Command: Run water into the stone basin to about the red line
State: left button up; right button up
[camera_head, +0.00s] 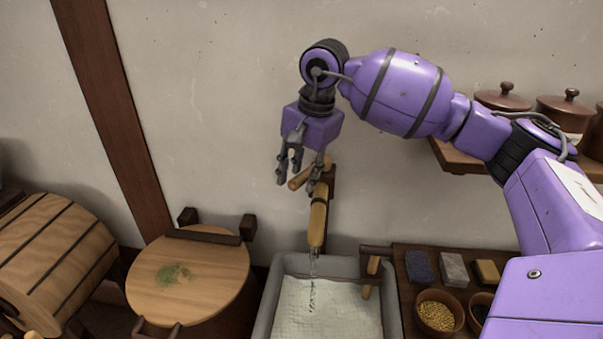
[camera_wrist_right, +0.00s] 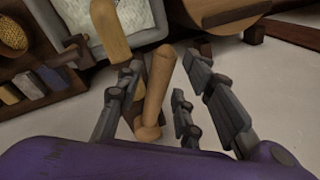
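The grey stone basin (camera_head: 268,305) is at the bottom centre of the head view, cut off by the frame edge. A wooden spout (camera_head: 318,222) on the wall points down over it, and a thin stream of water (camera_head: 312,290) falls from its end into the basin. No red line shows in either view. My right gripper (camera_head: 302,180) is by the spout's wooden lever (camera_head: 300,178). In the wrist view, the right gripper's fingers (camera_wrist_right: 168,105) are spread, with the lever (camera_wrist_right: 158,85) between them and gaps beside it. My left gripper is not in view.
A round wooden lid (camera_head: 190,270) with green powder covers a tub left of the basin, near a wooden barrel (camera_head: 45,260). Right of the basin, a dark rack holds blocks (camera_head: 453,268) and a bowl of grain (camera_head: 437,312). Lidded pots (camera_head: 562,110) stand on a wall shelf.

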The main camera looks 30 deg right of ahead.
jog(key=c, duration=0.5)
grip_shut()
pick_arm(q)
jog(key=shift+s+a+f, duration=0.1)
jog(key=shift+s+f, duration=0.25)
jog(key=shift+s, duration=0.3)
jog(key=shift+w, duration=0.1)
pick_arm(e)
jog(key=shift+w, duration=0.1)
jog(key=shift+w+a+m, duration=0.3)
jog(key=shift+w+m, duration=0.25)
jog(key=shift+m, duration=0.25)
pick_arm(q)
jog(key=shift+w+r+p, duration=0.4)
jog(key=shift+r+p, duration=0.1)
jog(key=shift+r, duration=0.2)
pick_arm(e)
jog(key=w+m, duration=0.2)
jog(key=m, duration=0.1)
jog(key=w+m+h, duration=0.1)
jog(key=w+m, duration=0.2)
jog(key=shift+w+a+m+h, duration=0.15)
jog(key=shift+w+m+h, duration=0.15)
jog(key=shift+m, duration=0.1)
